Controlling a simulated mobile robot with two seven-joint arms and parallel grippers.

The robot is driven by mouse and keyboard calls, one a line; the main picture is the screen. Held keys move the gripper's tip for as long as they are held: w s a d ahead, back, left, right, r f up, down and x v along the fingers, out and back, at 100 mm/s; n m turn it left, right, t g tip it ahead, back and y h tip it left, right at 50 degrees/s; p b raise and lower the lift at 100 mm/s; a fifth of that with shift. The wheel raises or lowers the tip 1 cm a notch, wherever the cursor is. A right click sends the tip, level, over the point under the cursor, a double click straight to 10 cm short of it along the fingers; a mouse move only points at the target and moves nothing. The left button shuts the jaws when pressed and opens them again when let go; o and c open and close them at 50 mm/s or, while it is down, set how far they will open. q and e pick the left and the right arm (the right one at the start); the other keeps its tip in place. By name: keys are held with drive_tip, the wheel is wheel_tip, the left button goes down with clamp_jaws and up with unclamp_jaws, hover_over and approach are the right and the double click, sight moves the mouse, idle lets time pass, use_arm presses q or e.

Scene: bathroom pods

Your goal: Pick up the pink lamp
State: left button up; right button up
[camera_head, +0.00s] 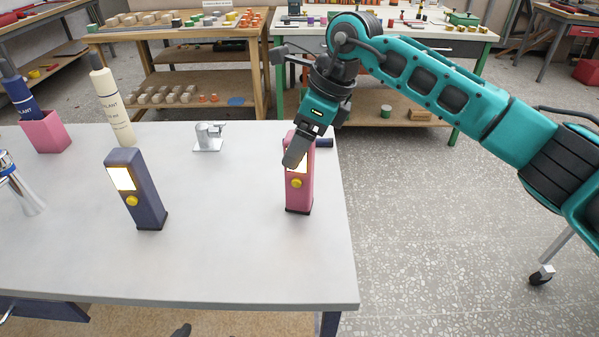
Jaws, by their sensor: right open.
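The pink lamp (298,190) stands upright near the right edge of the grey table, with a yellow button and a lit panel on its front. My right gripper (302,152) is open at the upper part of the lamp. One finger is in front of it and covers part of the lit panel. The other finger is hidden, so I cannot tell whether the gripper touches the lamp. My left gripper is out of view.
A dark blue lamp (137,188) of the same shape stands on the table (235,260). A cream bottle (112,105), a small metal fixture (208,138) and a pink holder (45,132) with a dark bottle are farther back. The table's middle front is clear.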

drive_tip(key=shift+a+f, duration=0.1)
drive_tip(key=shift+f, duration=0.05)
drive_tip(key=shift+c, duration=0.2)
clamp_jaws()
idle(0.4)
